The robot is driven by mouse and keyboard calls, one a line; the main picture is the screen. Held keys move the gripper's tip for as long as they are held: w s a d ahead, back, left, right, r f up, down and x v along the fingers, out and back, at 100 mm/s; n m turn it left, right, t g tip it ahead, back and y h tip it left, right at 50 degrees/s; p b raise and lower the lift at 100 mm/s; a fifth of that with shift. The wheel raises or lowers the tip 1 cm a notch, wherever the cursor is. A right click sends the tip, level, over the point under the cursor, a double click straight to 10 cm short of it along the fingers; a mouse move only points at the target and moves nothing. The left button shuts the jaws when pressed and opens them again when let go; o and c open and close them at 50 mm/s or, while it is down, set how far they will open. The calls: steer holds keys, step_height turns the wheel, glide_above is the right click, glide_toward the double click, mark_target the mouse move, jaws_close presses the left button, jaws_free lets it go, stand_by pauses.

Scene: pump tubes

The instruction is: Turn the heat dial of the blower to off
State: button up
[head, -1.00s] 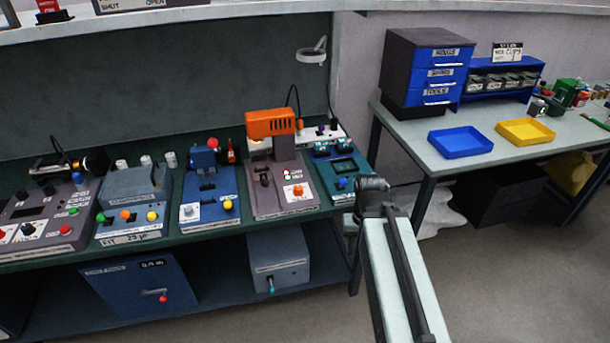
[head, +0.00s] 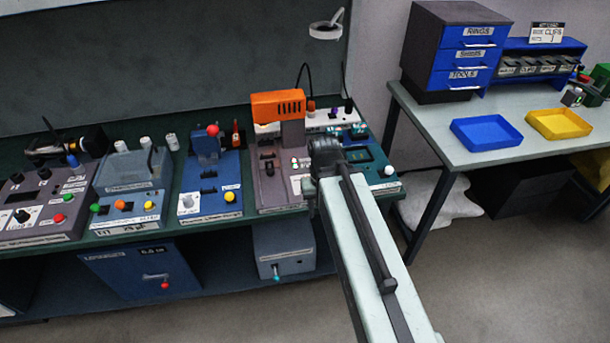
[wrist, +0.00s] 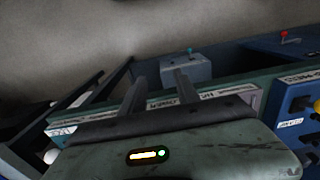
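The blower, with an orange top (head: 278,106) and a mauve-grey base (head: 268,180), stands on the bench among other machines. Its heat dial is not visible now; the end of my arm covers the right part of its panel in the head view. My gripper shows in the wrist view (wrist: 160,78) with two dark fingers apart and nothing between them. It is over the front edge of the bench machines, by a white name label (wrist: 174,103). In the head view the fingers are hidden behind my dark wrist.
A blue machine (head: 212,185) stands left of the blower and a teal one (head: 378,172) right of it. A grey box (head: 283,250) sits on the shelf below. A side table (head: 450,135) holds blue and yellow trays. Open floor lies in front.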

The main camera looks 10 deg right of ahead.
steer(key=shift+o, duration=0.9)
steer(key=shift+m, duration=0.7)
steer(key=w, duration=0.1)
steer(key=w+a+r+p, duration=0.1)
steer(key=w+r+p, duration=0.1)
steer(key=w, duration=0.1)
steer(key=shift+w+a+r, duration=0.1)
steer(key=shift+a, duration=0.1)
steer(key=w+r+m+p, duration=0.1)
steer(key=w, duration=0.2)
steer(key=w+r+m+p, duration=0.1)
steer(key=w+m+p, duration=0.1)
steer(key=w, duration=0.2)
steer(key=w+r+m+p, duration=0.1)
steer(key=w+r+m, duration=0.1)
steer(key=w, duration=0.2)
steer(key=shift+r, duration=0.1)
steer(key=shift+w, duration=0.1)
steer(key=shift+f, duration=0.4)
step_height(320, 180, down, 8)
steer(key=b, duration=0.7)
steer(key=shift+r+b, duration=0.25)
steer(key=shift+b, duration=0.15)
steer(key=shift+r, duration=0.1)
